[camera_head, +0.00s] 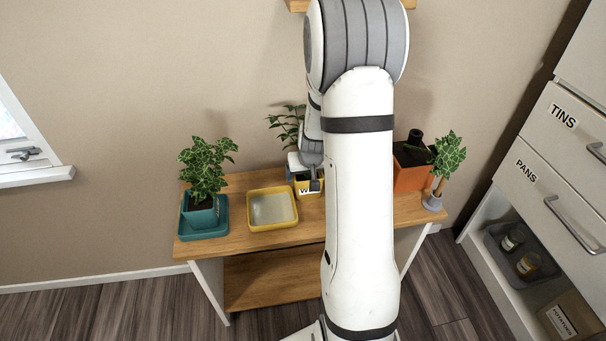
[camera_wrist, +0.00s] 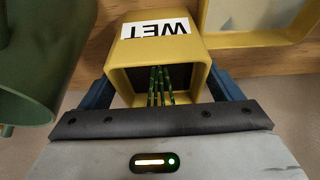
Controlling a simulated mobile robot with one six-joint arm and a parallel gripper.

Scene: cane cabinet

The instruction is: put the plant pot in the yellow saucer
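The plant pot (camera_head: 308,188) is yellow with a white label. In the wrist view the pot (camera_wrist: 158,60) shows the word WET upside down, with several green stems inside. My gripper (camera_wrist: 160,85) has a blue finger against each side of the pot, with no clear gap. In the head view my gripper (camera_head: 306,172) is over the pot, and my arm hides part of it. The yellow saucer (camera_head: 272,226) is square, shallow and empty, just left of the pot. Its rim also shows in the wrist view (camera_wrist: 262,38). I cannot tell whether the pot touches the tabletop.
A teal pot (camera_head: 202,215) with a leafy plant stands in a teal saucer (camera_head: 205,234) at the left. An orange planter (camera_head: 411,178) and a small grey vase (camera_head: 433,201) stand at the right. A dark green object (camera_wrist: 40,60) is close by in the wrist view.

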